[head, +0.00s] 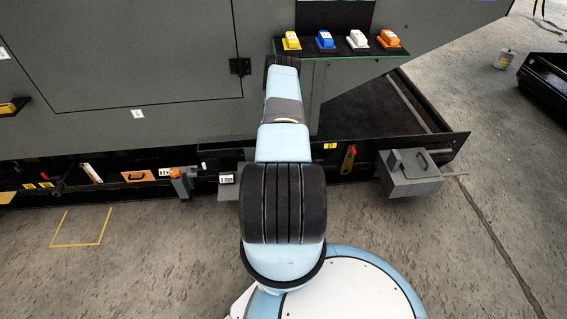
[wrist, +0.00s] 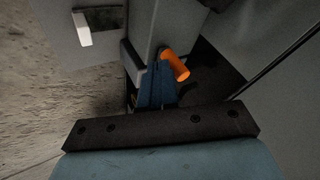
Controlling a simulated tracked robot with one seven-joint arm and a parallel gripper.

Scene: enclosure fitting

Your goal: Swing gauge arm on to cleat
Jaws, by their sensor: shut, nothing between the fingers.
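An orange cylindrical grip (wrist: 176,67) shows in the wrist view, in front of a grey upright block (wrist: 154,28). It may belong to the gauge arm, but I cannot tell for sure. My gripper (wrist: 157,66) has its blue fingers together and empty, with the tips close beside the orange grip on its left. I cannot tell whether they touch it. I cannot make out the cleat with certainty. In the head view my own arm hides my gripper and the part of the enclosure behind it.
A grey box with a handle (head: 411,174) stands at the right of the low black ledge. A small grey post with an orange top (head: 181,183) is left of my arm. Yellow, blue, white and orange blocks (head: 343,42) line a shelf. Open concrete floor lies in front.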

